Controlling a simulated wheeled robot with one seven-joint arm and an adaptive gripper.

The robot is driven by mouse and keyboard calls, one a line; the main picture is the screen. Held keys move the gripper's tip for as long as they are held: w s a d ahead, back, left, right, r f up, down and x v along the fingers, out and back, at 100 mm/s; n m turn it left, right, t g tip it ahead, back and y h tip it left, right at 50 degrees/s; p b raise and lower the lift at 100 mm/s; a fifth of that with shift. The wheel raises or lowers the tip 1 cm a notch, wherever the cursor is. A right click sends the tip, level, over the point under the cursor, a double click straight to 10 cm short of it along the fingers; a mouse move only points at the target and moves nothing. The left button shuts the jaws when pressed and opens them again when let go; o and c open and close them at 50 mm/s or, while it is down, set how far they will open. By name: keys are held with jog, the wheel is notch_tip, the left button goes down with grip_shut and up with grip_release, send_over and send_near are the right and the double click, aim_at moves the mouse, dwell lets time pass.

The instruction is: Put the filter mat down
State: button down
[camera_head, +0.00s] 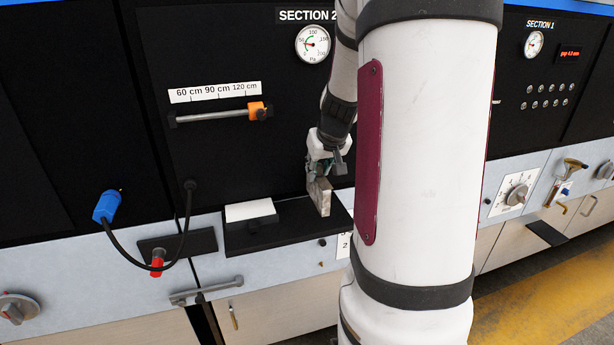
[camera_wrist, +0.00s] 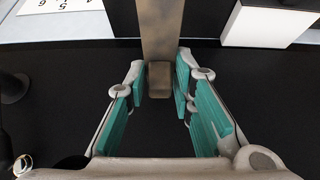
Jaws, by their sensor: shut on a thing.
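My gripper (camera_head: 319,168) is shut on the filter mat (camera_head: 319,196), a thin grey-beige slab held on edge. The mat hangs below my gripper over the right part of a black shelf (camera_head: 283,237) on the section 2 panel. I cannot tell whether its lower edge touches the shelf. In the wrist view my gripper (camera_wrist: 160,84) shows teal finger pads on both sides of the mat (camera_wrist: 160,32), which reaches away to the top edge. My arm hides the area right of the shelf in the head view.
A white block (camera_head: 250,210) lies on the shelf left of the mat, with a gap between them. A blue plug (camera_head: 106,206) on a black cable and a red connector (camera_head: 157,262) are further left. An orange slider (camera_head: 257,110) sits on a rod above.

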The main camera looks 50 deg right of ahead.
aim_at(321, 178)
jog(key=shift+f, duration=1.45)
jog(key=shift+s+f, duration=0.1)
jog(key=shift+f, duration=0.05)
jog(key=shift+f, duration=0.45)
jog(key=c, duration=1.4)
grip_release()
jog(key=shift+o, duration=0.2)
jog(key=shift+r, duration=0.1)
